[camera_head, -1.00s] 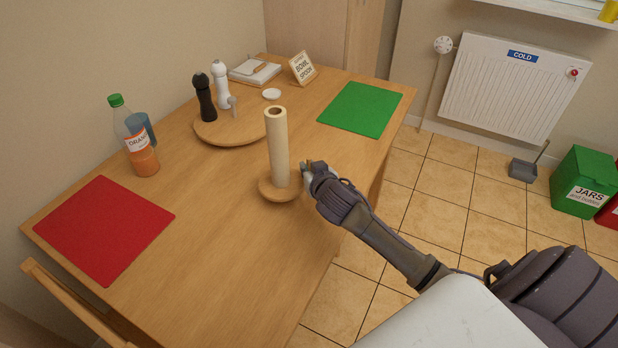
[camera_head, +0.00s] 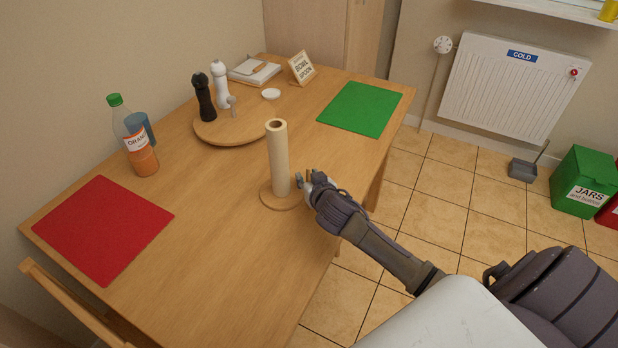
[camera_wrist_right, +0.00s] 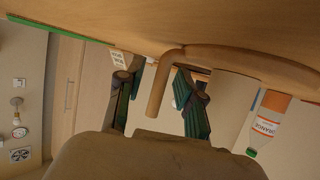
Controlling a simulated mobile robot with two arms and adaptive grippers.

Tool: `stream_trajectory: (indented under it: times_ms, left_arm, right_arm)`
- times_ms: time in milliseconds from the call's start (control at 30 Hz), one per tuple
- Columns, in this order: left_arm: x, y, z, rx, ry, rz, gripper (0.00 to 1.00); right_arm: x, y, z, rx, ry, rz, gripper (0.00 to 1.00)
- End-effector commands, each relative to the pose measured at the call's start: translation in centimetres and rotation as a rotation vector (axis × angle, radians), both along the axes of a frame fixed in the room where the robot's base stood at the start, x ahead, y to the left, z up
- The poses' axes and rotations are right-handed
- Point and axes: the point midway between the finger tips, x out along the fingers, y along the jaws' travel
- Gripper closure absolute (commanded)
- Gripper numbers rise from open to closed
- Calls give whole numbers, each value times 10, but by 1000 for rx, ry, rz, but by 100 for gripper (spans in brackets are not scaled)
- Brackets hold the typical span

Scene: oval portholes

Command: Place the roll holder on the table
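The roll holder (camera_head: 281,203), a round wooden base with a tall cream roll (camera_head: 279,160) on it, stands upright on the wooden table (camera_head: 215,215). Its base looks flat on the tabletop, near the right edge. My right gripper (camera_head: 305,180) is just right of it, low by the base, with fingers apart. In the right wrist view, which is upside down, the open gripper (camera_wrist_right: 160,98) has a wooden rod (camera_wrist_right: 164,84) between its fingers. It seems to belong to the holder. I cannot tell whether a finger touches it. My left gripper is not in view.
A round wooden board (camera_head: 243,133) with a black mill (camera_head: 204,97) and a white mill (camera_head: 220,85) is behind the holder. An orange drink bottle (camera_head: 139,142), a blue glass (camera_head: 148,128), a red mat (camera_head: 100,228) and a green mat (camera_head: 360,108) are also on the table.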

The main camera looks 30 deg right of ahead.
Motion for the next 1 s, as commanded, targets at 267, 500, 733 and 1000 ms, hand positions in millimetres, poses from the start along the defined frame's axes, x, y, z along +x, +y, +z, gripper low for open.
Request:
stream_trajectory:
  times_ms: [267, 500, 733, 1000]
  left_arm:
    - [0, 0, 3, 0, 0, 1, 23]
    - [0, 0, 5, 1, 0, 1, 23]
    - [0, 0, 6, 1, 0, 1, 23]
    - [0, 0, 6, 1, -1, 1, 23]
  right_arm:
    - [-23, 6, 11, 2, 1, 1, 63]
    - [-70, 18, 31, 2, 1, 1, 63]
    - [-100, 26, 45, 1, 0, 1, 63]
    - [-108, 27, 49, -1, -1, -1, 63]
